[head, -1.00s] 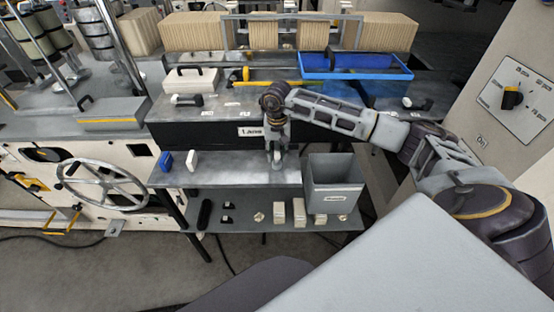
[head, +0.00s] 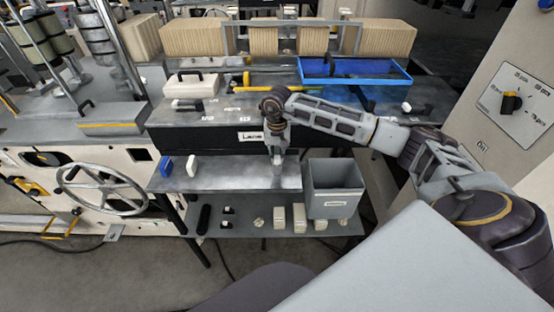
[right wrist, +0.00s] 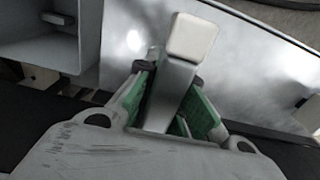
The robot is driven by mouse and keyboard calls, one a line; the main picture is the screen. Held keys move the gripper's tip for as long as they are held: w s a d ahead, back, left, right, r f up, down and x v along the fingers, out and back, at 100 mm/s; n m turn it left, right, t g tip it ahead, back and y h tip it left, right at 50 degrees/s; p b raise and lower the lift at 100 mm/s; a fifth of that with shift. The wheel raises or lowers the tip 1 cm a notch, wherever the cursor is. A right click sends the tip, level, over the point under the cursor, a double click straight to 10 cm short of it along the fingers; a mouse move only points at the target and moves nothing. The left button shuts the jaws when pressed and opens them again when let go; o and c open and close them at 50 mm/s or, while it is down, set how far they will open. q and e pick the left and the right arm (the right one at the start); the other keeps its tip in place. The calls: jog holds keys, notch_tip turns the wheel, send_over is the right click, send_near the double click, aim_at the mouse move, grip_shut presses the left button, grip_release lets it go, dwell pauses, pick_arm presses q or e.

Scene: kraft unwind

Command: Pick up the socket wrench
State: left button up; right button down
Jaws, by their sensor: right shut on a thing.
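My right gripper (head: 278,170) is low over the front grey shelf, to the left of the grey bin. In the right wrist view, its green-padded fingers (right wrist: 170,85) are shut on a grey metallic bar with a pale square end, which I take for the socket wrench (right wrist: 190,38). The fingers hide part of the bar. In the head view the held thing is too small and too covered to make out, and I cannot tell whether it still touches the shelf. My left gripper is not in view.
The grey bin (head: 336,190) stands right of the gripper and also shows in the right wrist view (right wrist: 55,40). A blue block (head: 166,166) and a white block (head: 192,165) stand on the shelf's left. Several small items lie on the lower shelf (head: 245,229). A blue tray (head: 312,77) is behind.

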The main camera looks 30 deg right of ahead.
aim_at(277, 147)
notch_tip(277, 147, up, 9)
jog(key=shift+f+b, duration=0.15)
jog(key=shift+b, duration=0.55)
jog(key=shift+r, duration=0.5)
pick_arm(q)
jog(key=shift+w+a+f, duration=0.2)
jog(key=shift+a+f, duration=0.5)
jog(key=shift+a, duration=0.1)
pick_arm(e)
jog(key=shift+r, duration=0.1)
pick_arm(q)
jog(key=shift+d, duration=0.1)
